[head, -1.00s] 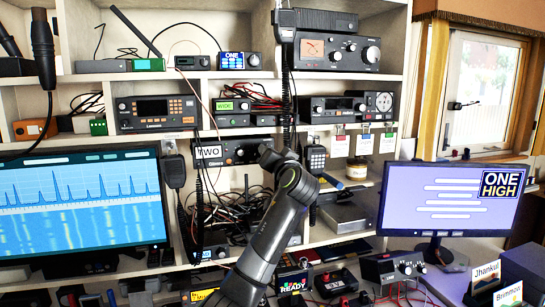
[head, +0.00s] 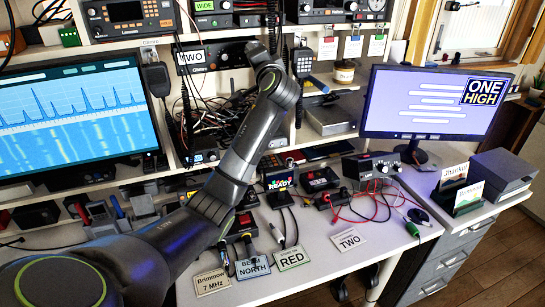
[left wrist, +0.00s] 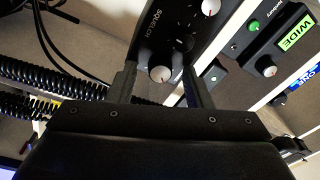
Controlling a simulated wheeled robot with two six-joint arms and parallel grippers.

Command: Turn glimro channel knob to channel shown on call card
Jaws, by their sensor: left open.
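The Glimro radio (head: 222,55) is a black unit on the shelf with a "TWO" tag at its left end. My left arm reaches up in front of its right part, and hides that part in the head view. In the left wrist view, a black radio panel (left wrist: 172,30) marked "SQUELCH" faces my left gripper (left wrist: 160,84). The gripper is open, with a white-capped knob (left wrist: 160,74) showing between its fingers; contact cannot be told. Another light knob (left wrist: 210,7) is farther along the panel. Which knob is the channel knob is unclear. Desk cards read "RED" (head: 292,259) and "TWO" (head: 347,240).
A monitor (head: 437,105) at right shows "ONE HIGH"; another monitor (head: 75,105) with a blue graph stands left. Name cards stand in a dark holder (head: 467,208). Coiled cords hang close to the arm. Small devices crowd the desk (head: 395,250), whose right front is clear.

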